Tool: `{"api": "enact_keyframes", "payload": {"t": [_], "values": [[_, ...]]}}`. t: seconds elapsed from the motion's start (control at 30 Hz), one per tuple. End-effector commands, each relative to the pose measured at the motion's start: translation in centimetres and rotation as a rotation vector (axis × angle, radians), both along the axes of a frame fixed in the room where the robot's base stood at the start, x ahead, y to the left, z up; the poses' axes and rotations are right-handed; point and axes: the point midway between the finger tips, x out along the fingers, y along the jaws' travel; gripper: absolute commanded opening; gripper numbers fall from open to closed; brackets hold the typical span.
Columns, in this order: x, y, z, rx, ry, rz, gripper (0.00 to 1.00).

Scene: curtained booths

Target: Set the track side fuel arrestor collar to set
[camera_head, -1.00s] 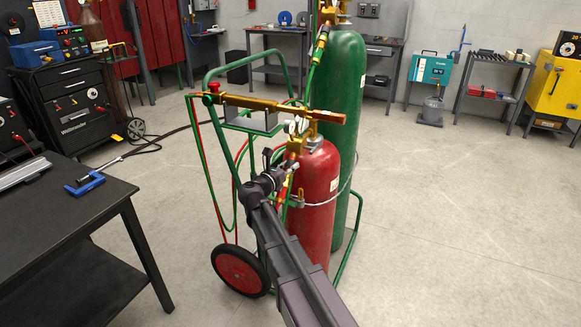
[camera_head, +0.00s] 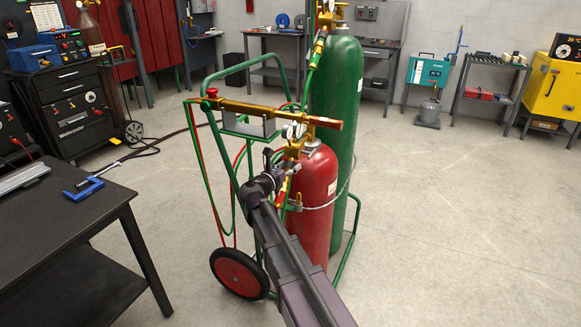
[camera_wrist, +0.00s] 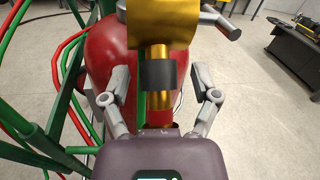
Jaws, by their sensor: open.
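A dark band, which looks like the collar (camera_wrist: 156,77), sits around a brass stem below a larger brass block (camera_wrist: 160,22) in the wrist view. My gripper (camera_wrist: 160,88) is open, one finger on each side of the collar, with a visible gap on both sides. The red cylinder (camera_wrist: 104,55) is behind it. In the head view my gripper (camera_head: 275,170) is at the brass regulator (camera_head: 296,146) on top of the red cylinder (camera_head: 318,190); the collar is not clearly visible there. No set marking is readable.
A green cylinder (camera_head: 340,100) stands behind the red one on a green cart (camera_head: 211,80). Red and green hoses (camera_wrist: 72,70) hang at the left. A black table (camera_head: 70,225) with a blue clamp (camera_head: 88,188) is at the left. The floor at right is clear.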

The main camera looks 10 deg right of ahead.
Motion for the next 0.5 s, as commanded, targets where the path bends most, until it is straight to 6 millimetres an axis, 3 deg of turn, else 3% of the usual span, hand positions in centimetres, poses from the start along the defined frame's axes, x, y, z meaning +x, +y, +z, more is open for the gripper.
{"api": "enact_keyframes", "payload": {"t": [0.27, 0.5], "values": [[-0.6, 0.6, 0.0, 0.000, 0.000, 0.001, 0.79], [-2.5, 2.5, 0.0, 0.000, 0.000, 0.002, 0.79]]}}
